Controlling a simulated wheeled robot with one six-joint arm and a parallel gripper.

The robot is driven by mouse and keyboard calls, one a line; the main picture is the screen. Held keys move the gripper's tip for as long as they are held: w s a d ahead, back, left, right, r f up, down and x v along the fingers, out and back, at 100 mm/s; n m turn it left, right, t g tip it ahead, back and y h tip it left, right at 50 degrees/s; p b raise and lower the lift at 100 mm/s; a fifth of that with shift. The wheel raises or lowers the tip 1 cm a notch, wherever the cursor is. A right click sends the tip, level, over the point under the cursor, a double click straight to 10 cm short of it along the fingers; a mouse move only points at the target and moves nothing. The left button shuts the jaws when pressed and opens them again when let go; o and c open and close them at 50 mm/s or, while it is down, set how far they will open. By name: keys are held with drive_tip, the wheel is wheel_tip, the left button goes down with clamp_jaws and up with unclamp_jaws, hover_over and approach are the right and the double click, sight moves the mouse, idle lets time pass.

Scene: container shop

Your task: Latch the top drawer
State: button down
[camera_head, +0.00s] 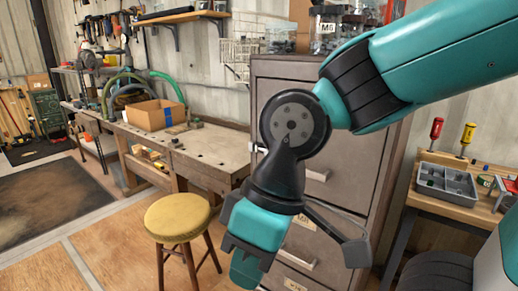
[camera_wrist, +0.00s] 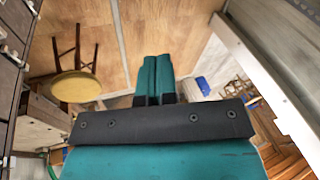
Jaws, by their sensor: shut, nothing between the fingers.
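A tall grey filing cabinet (camera_head: 345,185) stands behind my arm in the head view. Its top drawer (camera_head: 285,90) is partly covered by my arm, and I see no gap showing it open; its handle and latch are hidden or cannot be made out. A lower handle (camera_head: 318,175) shows to the right of my wrist, and another handle (camera_head: 297,259) shows lower down. A small white piece (camera_head: 257,148) sits at the cabinet's left edge. My gripper (camera_head: 245,268) points down in front of the lower drawers, apart from the top drawer. Its fingers (camera_wrist: 152,80) are together and empty in the wrist view.
A yellow stool (camera_head: 178,216) stands left of my gripper, also in the wrist view (camera_wrist: 76,87). A wooden workbench (camera_head: 215,150) with a cardboard box (camera_head: 157,115) is behind it. A side table with a grey tray (camera_head: 446,184) stands right. Floor at left is open.

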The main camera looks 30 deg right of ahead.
drive_tip(key=w+d+r+m+t+h+p, duration=0.1)
drive_tip(key=w+d+r+m, duration=0.4)
drive_tip(key=w+d+m, duration=0.5)
drive_tip(key=w+d+r+m+t+h+p, duration=0.1)
drive_tip(key=w+d+r+m+t+h, duration=0.2)
drive_tip(key=w+d+m+h, duration=0.3)
drive_tip(key=w+d+r+m, duration=0.1)
drive_tip(key=w+d+m, duration=0.3)
drive_tip(key=d+m, duration=0.2)
drive_tip(key=shift+w+r+m+t+h+p, duration=0.3)
drive_tip(key=shift+w+r+m+p, duration=0.1)
drive_tip(key=shift+m, duration=0.2)
drive_tip(key=w+a+p+x, duration=0.1)
drive_tip(key=w+p+x, duration=0.1)
drive_tip(key=x, duration=1.1)
drive_tip(key=shift+w+r, duration=0.2)
drive_tip(key=shift+r, duration=0.2)
